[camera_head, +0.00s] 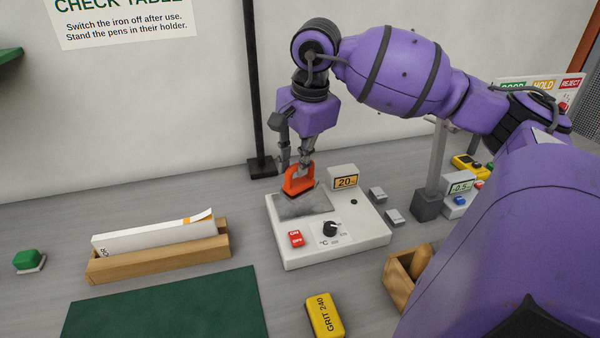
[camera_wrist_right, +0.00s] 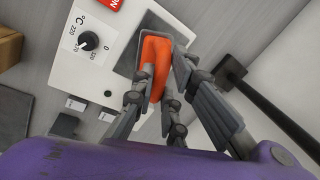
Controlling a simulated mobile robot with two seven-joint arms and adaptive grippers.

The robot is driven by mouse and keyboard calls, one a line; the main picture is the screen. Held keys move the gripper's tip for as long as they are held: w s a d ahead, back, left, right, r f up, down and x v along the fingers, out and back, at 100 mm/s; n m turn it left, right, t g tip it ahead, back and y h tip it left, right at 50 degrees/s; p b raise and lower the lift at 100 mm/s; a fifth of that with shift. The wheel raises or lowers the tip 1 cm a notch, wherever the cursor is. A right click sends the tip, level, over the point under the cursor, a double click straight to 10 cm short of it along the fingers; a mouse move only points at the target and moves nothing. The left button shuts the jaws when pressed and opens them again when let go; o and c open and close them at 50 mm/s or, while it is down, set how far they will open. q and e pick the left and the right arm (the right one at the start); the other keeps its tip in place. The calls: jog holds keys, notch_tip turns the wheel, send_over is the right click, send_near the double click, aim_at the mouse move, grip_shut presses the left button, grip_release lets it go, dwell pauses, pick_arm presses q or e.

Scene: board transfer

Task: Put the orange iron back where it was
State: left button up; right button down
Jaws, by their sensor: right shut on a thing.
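The orange iron (camera_head: 299,182) is at the dark plate (camera_head: 306,205) on top of a white heating station (camera_head: 335,252). In the right wrist view the iron (camera_wrist_right: 155,62) lies between my fingers over the grey plate. My right gripper (camera_head: 298,168) is shut on the iron's handle from above. I cannot tell whether the iron's sole touches the plate. The station has a red ON/OFF switch (camera_head: 296,239), a black dial (camera_head: 330,229) and a display reading 20 (camera_head: 344,181). My left gripper is not in view.
A wooden holder (camera_head: 160,262) with white booklets stands left, behind a green mat (camera_head: 165,310). A yellow GRIT 240 block (camera_head: 325,316) lies in front. A wooden box (camera_head: 399,280) and a grey post (camera_head: 431,185) stand right. A black pole (camera_head: 254,90) rises behind the station.

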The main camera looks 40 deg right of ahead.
aim_at(300, 180)
jog(key=shift+w+d+f, duration=0.15)
jog(key=shift+f, duration=0.05)
jog(key=shift+w+d+f, duration=0.1)
jog(key=shift+f, duration=0.8)
jog(key=shift+w+d+f, duration=0.1)
jog(key=shift+f, duration=0.75)
jog(key=shift+s, duration=0.1)
jog(key=c, duration=2.2)
grip_release()
jog(key=shift+f, duration=0.25)
jog(key=o, duration=0.4)
jog(key=shift+o, duration=0.2)
jog(key=shift+r, duration=0.1)
jog(key=shift+r, duration=0.6)
notch_tip(300, 180, up, 11)
jog(key=s, duration=0.2)
jog(key=shift+a, duration=0.15)
